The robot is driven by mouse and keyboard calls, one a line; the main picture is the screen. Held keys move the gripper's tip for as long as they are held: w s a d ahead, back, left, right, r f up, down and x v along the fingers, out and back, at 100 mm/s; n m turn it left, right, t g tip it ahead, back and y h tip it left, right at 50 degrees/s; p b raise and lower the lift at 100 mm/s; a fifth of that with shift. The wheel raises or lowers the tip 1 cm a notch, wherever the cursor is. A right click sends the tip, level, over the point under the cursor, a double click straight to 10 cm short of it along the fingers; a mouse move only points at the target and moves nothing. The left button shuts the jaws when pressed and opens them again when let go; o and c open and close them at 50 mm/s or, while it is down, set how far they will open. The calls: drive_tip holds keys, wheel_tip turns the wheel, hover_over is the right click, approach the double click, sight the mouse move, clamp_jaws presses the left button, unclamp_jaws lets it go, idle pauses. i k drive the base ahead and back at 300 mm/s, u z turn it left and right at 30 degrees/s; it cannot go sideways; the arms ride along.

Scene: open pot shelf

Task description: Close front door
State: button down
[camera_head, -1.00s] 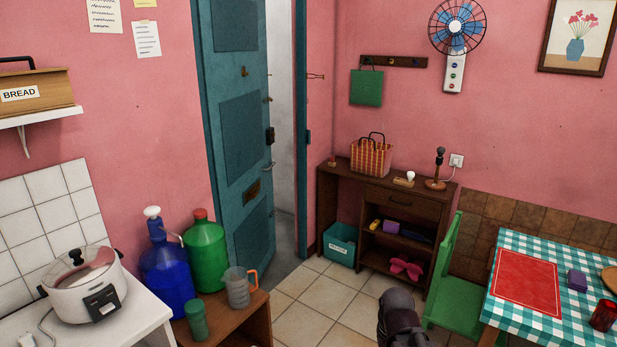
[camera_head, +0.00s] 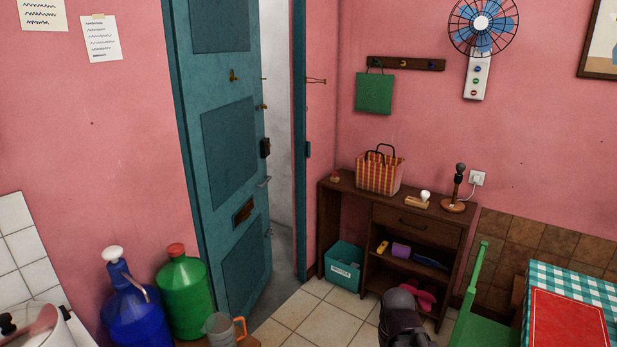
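The front door (camera_head: 229,150) is a teal panelled door standing ajar, with a pale gap between its free edge and the teal frame post (camera_head: 300,140) on the right. A lever handle (camera_head: 263,181) and a dark lock box (camera_head: 265,148) sit near its free edge. A brass mail slot (camera_head: 243,211) is lower on the door. A dark rounded part of my arm shows at the bottom, in front of the shelf. My gripper's fingers are not visible.
A brown shelf (camera_head: 345,205), teal bin (camera_head: 343,265), green chair (camera_head: 476,300) and checkered table (camera_head: 573,283) are on the right. Tiled floor (camera_head: 325,318) before the door is clear.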

sight(226, 141)
drive_tip(key=u, duration=0.05)
drive_tip(key=i, duration=3.8)
drive_tip(key=u, duration=0.7)
